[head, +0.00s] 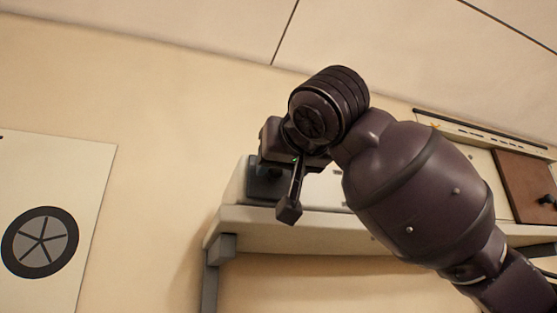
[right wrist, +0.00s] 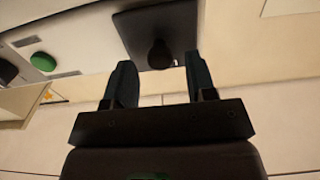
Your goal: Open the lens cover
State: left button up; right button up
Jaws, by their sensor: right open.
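The lens cover appears to be a dark square plate (right wrist: 182,22) with a round black knob (right wrist: 160,54), on the front of a pale housing. In the head view the plate (head: 259,190) shows at the left end of the housing, partly hidden by my right gripper. My right gripper (right wrist: 161,78) is open and empty. In the right wrist view its two fingers are spread, with the knob just beyond and between the fingertips; I cannot tell whether they touch it. In the head view the right gripper (head: 291,198) is in front of the plate. My left gripper is out of view.
The pale housing stands on a shelf (head: 330,227) against a beige wall. A brown panel (head: 520,180) with a black knob (head: 547,199) is at the right. A green button (right wrist: 43,62) is on the housing. A poster (head: 75,165) hangs left, with clear wall between.

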jog(key=shift+w+a, duration=0.2)
jog(key=shift+w, duration=0.25)
grip_shut()
jog(key=d, duration=0.2)
jog(key=w+d, duration=0.1)
jog(key=d, duration=0.2)
jog(key=w+d, duration=0.1)
jog(key=d, duration=0.1)
jog(key=shift+w+d+b, duration=0.15)
jog(key=shift+b, duration=0.25)
jog(key=shift+w+d, duration=0.1)
jog(key=shift+d, duration=0.2)
jog(key=shift+a, duration=0.15)
grip_release()
